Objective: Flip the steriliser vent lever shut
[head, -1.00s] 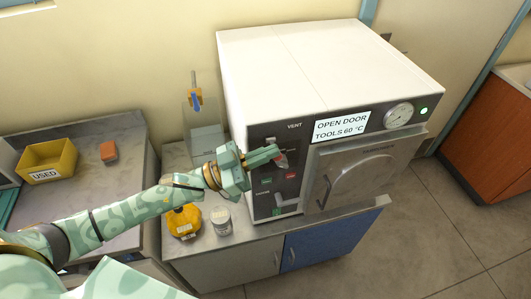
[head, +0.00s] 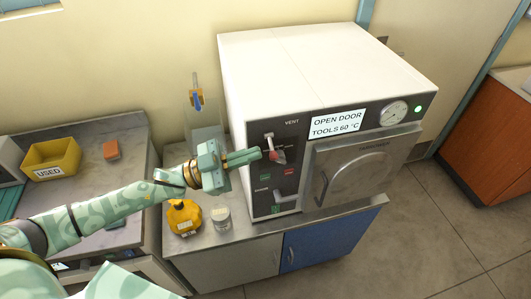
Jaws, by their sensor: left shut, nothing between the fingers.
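The steriliser (head: 330,70) is a white box with a dark front panel, standing on a counter. Its vent lever (head: 278,155) has a red end and sits below the word VENT, pointing down and slightly right. My left gripper (head: 258,155) is shut and empty, with its fingertips just left of the lever's red end. Whether the tips touch the lever I cannot tell. My right gripper is not in view.
The steriliser's closed-looking door (head: 355,175) is right of the panel; the display (head: 337,123) reads OPEN DOOR, TOOLS 60 °C. An orange bottle (head: 184,218) and a small jar (head: 221,217) stand below my left arm. A yellow USED bin (head: 52,158) stands at left.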

